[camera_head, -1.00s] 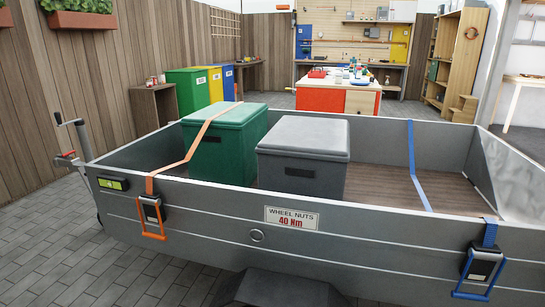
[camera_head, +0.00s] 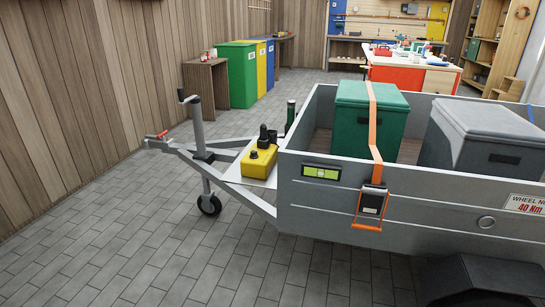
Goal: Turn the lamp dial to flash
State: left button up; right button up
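I cannot make out a lamp or a dial for certain in the head view. A yellow box with black parts on top (camera_head: 259,160) sits on the drawbar plate at the front of a grey trailer; I cannot tell what it is. A far workbench (camera_head: 381,41) stands at the back with small items too small to tell. Neither of my grippers shows.
The grey trailer (camera_head: 430,202) fills the right side and holds a green box (camera_head: 362,118) and a grey box (camera_head: 470,137). An orange strap with a ratchet (camera_head: 372,200) crosses its wall. A white-topped table (camera_head: 412,66) stands behind. Paved floor (camera_head: 130,250) is clear at the left.

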aim_at(254, 153)
jog(key=j, duration=0.35)
jog(key=i+j, duration=0.35)
jog(key=i, duration=0.15)
jog(key=i+j, duration=0.4)
jog(key=i, duration=0.15)
